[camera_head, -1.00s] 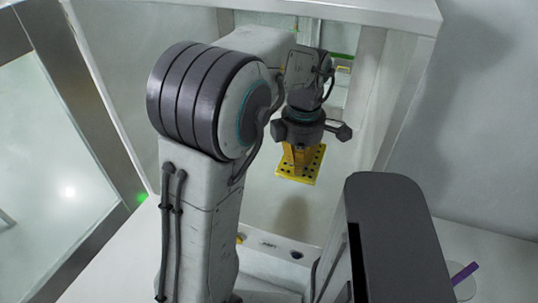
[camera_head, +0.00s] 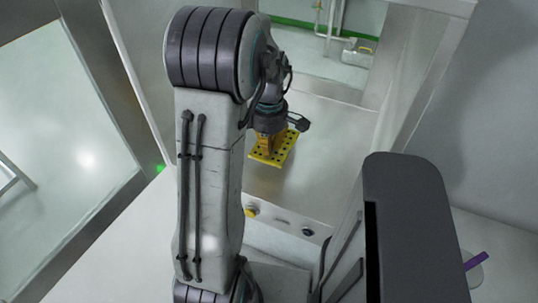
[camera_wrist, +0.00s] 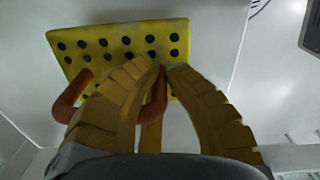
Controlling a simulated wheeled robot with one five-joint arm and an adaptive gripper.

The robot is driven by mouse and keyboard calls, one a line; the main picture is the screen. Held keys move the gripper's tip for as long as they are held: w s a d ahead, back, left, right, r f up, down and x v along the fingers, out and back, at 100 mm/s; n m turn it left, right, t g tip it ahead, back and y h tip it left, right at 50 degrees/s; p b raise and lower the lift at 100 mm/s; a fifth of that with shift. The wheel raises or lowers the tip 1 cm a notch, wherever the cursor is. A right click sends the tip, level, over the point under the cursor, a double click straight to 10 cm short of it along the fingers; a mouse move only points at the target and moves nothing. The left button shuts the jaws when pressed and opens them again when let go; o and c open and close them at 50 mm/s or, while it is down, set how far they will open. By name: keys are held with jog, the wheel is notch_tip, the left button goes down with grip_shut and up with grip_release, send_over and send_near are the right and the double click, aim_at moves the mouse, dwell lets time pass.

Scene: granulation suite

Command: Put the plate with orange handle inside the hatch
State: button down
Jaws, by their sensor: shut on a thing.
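My gripper (camera_head: 268,138) is shut on the orange handle (camera_wrist: 68,102) of a yellow plate (camera_head: 286,148) with rows of black holes. In the wrist view, the plate (camera_wrist: 112,32) lies beyond my fingers, and the fingers hide part of the handle. The hatch (camera_head: 325,112) is a pale, box-like opening with side walls and a see-through back. In the head view, the plate shows against its interior, tilted. I cannot tell whether the plate touches any surface or how deep it is in the hatch. My arm hides the hatch's left part.
A front ledge with a yellow button (camera_head: 251,211) and a dark button (camera_head: 308,232) lies below the hatch opening. A glass door (camera_head: 70,160) with a dark frame stands at left. A purple object (camera_head: 476,261) lies at the right. Pale surface right of the plate looks clear.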

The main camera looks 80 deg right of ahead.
jog(key=shift+f, duration=1.9)
jog(key=c, duration=1.4)
grip_release()
notch_tip(320, 180, up, 12)
jog(key=shift+f+p, duration=0.15)
jog(key=shift+p, duration=0.25)
jog(key=shift+r, duration=0.2)
